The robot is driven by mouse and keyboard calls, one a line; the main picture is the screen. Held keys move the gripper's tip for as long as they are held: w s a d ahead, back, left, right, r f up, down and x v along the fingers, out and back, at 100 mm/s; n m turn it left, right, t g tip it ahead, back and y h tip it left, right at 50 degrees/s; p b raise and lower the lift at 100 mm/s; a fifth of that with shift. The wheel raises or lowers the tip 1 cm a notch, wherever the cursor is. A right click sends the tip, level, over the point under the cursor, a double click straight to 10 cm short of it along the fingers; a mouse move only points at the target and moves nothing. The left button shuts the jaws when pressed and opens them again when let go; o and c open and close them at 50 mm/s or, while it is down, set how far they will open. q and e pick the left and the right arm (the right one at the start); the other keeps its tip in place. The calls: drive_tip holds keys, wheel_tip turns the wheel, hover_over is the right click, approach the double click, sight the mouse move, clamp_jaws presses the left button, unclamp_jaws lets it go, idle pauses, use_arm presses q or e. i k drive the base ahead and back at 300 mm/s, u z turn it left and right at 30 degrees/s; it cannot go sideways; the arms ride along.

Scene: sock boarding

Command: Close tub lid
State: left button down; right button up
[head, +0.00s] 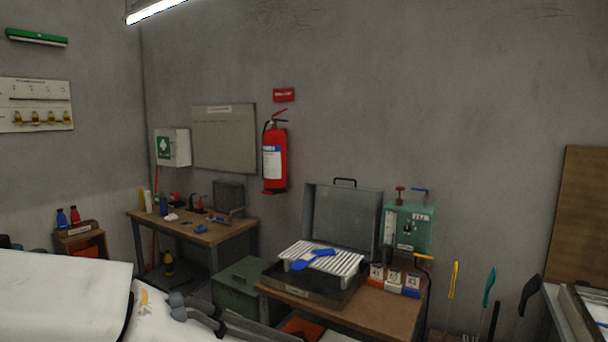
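An open case-like tub (310,293) with dark walls stands on the wooden table right of centre. Its grey lid (342,222) stands upright at the back, with a dark handle on its top edge. A white ribbed tray (338,262) lies across the tub's opening, with blue pieces (313,259) on it, so the inside is mostly hidden. My white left arm (65,285) comes in at the lower left. My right gripper is out of view.
A green closed chest (245,287) stands left of the table. Small labelled boxes (394,279) and a green device (408,230) stand right of the tub. A workbench (190,229) with tools is behind on the left. Upright coloured handles (488,287) stand at the right.

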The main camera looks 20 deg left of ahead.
sight(310, 189)
drive_tip(key=u, duration=0.8)
drive_tip(key=i, duration=0.8)
drive_tip(key=u, duration=0.9)
drive_tip(key=i, duration=1.75)
drive_tip(key=z, duration=1.2)
drive_tip(key=i, duration=0.85)
drive_tip(key=z, duration=0.8)
